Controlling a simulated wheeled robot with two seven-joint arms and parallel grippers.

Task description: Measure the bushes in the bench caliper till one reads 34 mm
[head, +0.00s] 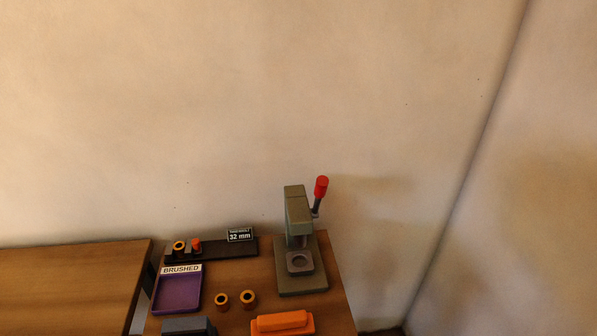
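The bench caliper (222,248) is a dark bar at the back left of the right-hand wooden table. A brass-coloured bush (179,246) stands at its left end, beside the red-tipped part (197,244); I cannot tell whether the jaws touch it. The caliper's display (240,235) reads 32 mm. Two more bushes, a left one (221,300) and a right one (248,299), stand apart on the table in front, with dark holes facing up. Neither of my grippers is in view.
A purple tray (178,294) labelled BRUSHED sits left of the loose bushes and looks empty. A grey-green press (299,215) with a red-handled lever stands at right. A grey block (188,327) and an orange block (283,323) lie in front. Another wooden table (70,285) is at left.

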